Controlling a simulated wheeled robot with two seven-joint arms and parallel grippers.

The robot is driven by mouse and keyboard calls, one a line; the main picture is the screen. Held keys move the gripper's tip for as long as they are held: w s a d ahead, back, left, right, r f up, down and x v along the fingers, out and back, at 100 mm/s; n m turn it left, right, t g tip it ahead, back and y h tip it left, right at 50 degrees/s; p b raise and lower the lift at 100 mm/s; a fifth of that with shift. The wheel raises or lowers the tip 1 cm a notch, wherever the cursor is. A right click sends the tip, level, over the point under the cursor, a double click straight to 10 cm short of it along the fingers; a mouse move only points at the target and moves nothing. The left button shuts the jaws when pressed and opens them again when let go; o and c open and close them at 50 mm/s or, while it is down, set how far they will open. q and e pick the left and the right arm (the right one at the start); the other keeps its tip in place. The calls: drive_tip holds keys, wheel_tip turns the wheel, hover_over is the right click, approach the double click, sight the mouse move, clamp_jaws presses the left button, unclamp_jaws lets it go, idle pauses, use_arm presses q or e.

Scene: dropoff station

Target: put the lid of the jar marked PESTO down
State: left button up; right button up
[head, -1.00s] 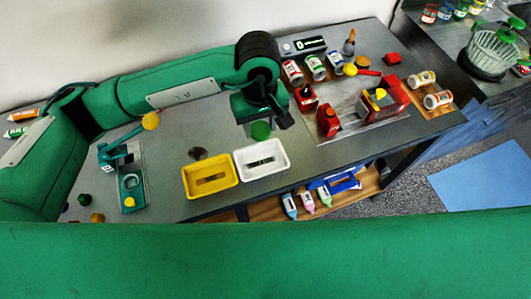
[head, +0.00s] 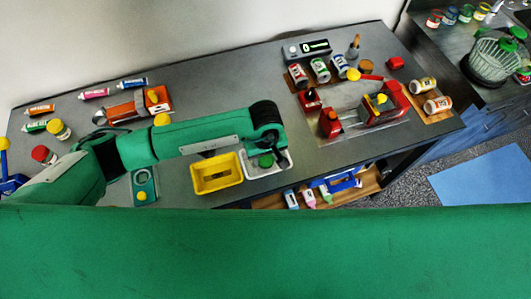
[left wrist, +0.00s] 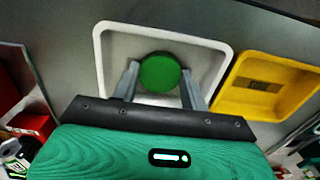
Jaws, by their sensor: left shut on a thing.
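My left gripper (head: 274,159) is shut on a round green lid (head: 266,161). In the left wrist view the lid (left wrist: 160,73) sits between the two fingers, with the white tray (left wrist: 111,28) around and beneath it. In the head view the white tray (head: 252,174) is partly covered by my left wrist. I cannot tell whether the lid touches the tray floor. I cannot read PESTO on any jar; a jar with a green label (head: 320,70) stands among others at the back. My right gripper is not in view.
A yellow tray (head: 219,187) stands beside the white tray. A red device (head: 381,108) is on a plate to the right. Several tubes, including a pink one (head: 94,94), lie at the back left. The grey table between the tubes and the jars is mostly clear.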

sight(266, 159)
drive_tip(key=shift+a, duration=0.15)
use_arm(q)
drive_tip(key=shift+f, duration=0.1)
drive_tip(key=o, duration=0.9)
drive_tip(key=shift+o, duration=0.2)
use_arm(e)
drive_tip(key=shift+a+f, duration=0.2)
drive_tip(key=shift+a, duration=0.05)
use_arm(q)
drive_tip(key=shift+r, duration=0.3)
wheel_tip(266, 159, up, 12)
drive_tip(key=b, duration=0.4)
drive_tip(key=shift+b, duration=0.35)
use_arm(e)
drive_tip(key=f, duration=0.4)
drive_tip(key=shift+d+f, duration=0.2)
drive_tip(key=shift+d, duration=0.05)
